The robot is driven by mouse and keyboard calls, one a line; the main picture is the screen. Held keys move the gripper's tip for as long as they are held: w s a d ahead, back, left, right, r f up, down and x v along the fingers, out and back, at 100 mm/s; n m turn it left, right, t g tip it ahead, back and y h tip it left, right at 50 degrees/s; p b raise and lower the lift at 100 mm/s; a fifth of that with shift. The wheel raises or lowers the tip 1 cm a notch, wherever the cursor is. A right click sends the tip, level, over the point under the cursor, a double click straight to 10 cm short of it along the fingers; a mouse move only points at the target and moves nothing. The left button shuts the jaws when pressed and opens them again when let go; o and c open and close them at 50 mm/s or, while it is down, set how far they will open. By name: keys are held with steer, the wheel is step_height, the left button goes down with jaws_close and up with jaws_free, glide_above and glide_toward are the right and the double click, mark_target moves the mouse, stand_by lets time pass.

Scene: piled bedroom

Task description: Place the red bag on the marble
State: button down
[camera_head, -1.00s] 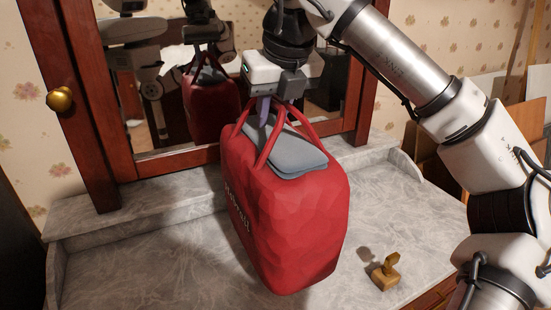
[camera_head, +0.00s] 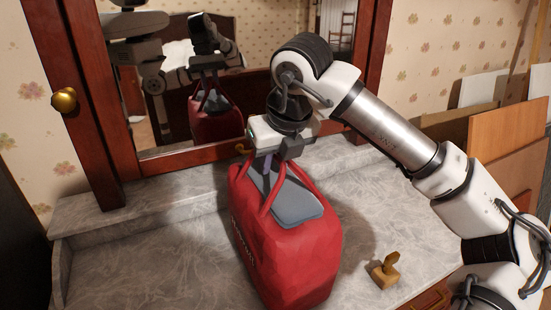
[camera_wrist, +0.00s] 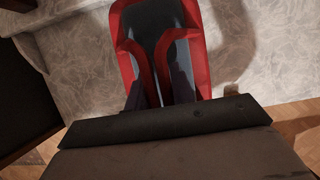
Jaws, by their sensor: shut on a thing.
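The red bag (camera_head: 290,255) hangs upright under my gripper (camera_head: 270,158), which is shut on its handles. The bag has red straps and a grey top flap. It is over the front middle of the grey marble top (camera_head: 160,250); its base is near or past the lower picture edge, so I cannot tell whether it touches the marble. In the wrist view the bag (camera_wrist: 200,60) shows from above, with its straps between the dark fingers (camera_wrist: 160,90). The marble (camera_wrist: 265,50) shows beside it.
A small wooden stamp-like object (camera_head: 386,270) stands on the marble right of the bag. A mirror in a dark red wooden frame (camera_head: 85,110) stands behind, with a raised marble ledge (camera_head: 180,180) before it. The marble left of the bag is clear.

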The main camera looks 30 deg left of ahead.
steer(key=c, duration=1.2)
jaws_free()
steer(key=b+v, duration=0.1)
steer(key=v, duration=1.1)
steer(key=shift+r, duration=0.1)
steer(key=shift+a, duration=0.1)
